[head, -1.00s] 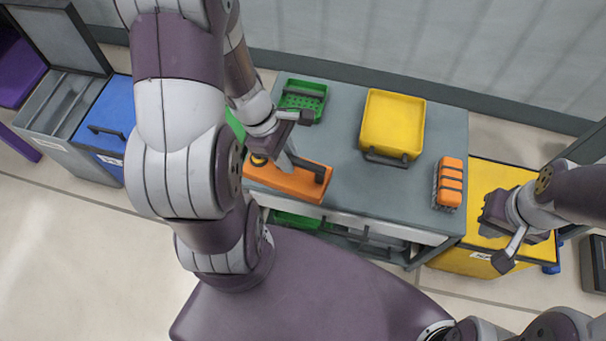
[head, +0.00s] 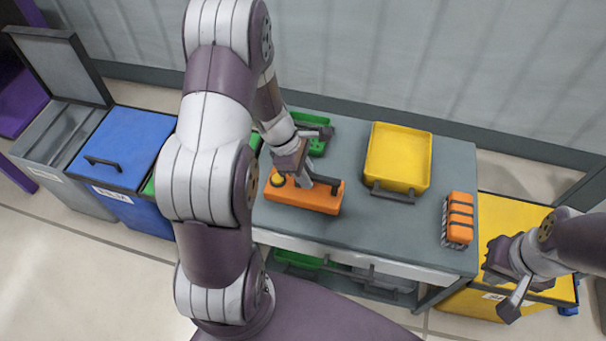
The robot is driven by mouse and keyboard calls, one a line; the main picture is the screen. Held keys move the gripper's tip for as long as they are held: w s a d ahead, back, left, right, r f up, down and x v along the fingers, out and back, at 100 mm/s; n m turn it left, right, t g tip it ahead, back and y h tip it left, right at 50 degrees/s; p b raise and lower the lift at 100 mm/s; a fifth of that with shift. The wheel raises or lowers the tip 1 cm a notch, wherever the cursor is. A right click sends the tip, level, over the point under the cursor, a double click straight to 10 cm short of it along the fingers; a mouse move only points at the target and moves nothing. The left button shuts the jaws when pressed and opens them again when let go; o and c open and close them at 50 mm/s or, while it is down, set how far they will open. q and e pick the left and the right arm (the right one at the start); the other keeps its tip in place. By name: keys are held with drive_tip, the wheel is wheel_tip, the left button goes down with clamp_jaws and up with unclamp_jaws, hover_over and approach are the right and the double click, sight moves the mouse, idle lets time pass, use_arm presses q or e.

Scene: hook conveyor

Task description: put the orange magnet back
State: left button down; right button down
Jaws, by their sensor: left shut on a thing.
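My right gripper (head: 512,290) is at the right, over the yellow bin, away from the magnet. Its fingers look spread, with nothing between them.
A yellow tray (head: 398,158) and an orange-topped rack (head: 458,219) stand on the table's right half. A green tray (head: 318,146) lies behind the magnet. A blue bin (head: 130,150) and a grey open bin (head: 60,140) stand left, a yellow bin (head: 505,209) right.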

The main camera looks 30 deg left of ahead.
use_arm(q)
drive_tip(key=shift+f, duration=1.1)
use_arm(e)
drive_tip(key=shift+f, duration=0.6)
use_arm(q)
drive_tip(key=shift+b, duration=0.3)
drive_tip(key=shift+f, duration=0.2)
drive_tip(key=c, duration=1)
unclamp_jaws()
use_arm(e)
drive_tip(key=shift+f, duration=0.1)
